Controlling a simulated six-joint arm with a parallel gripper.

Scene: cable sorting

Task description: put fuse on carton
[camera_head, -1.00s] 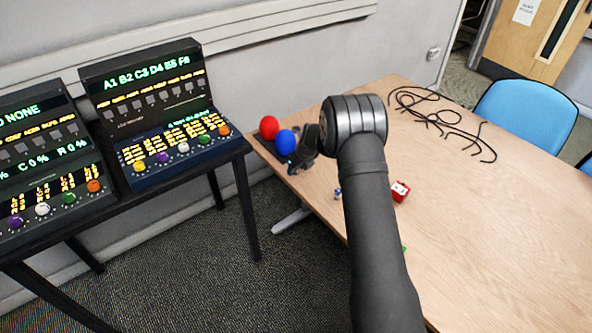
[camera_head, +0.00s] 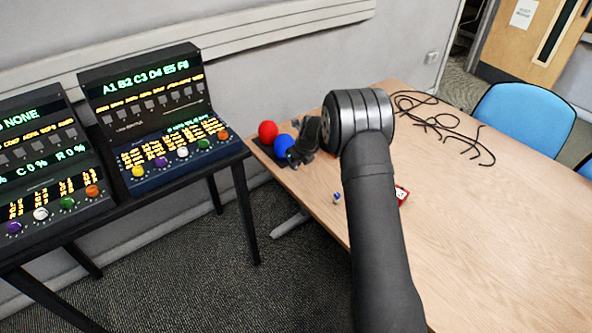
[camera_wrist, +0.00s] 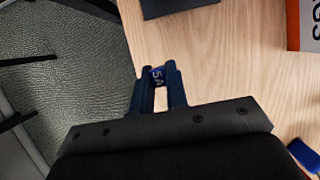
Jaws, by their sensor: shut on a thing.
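My gripper (camera_wrist: 156,71) is shut on a small blue fuse (camera_wrist: 157,77) marked "5 A", held between the fingertips above the wooden table. In the head view my gripper (camera_head: 297,157) is near the table's far left corner, beside the blue ball; the fuse cannot be made out there.
A red ball (camera_head: 268,131) and a blue ball (camera_head: 284,143) sit at the table corner. A red and white block (camera_head: 402,195) is partly behind my arm. A small blue item (camera_head: 336,197) lies near the edge. Black cables (camera_head: 440,122) lie at the back.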

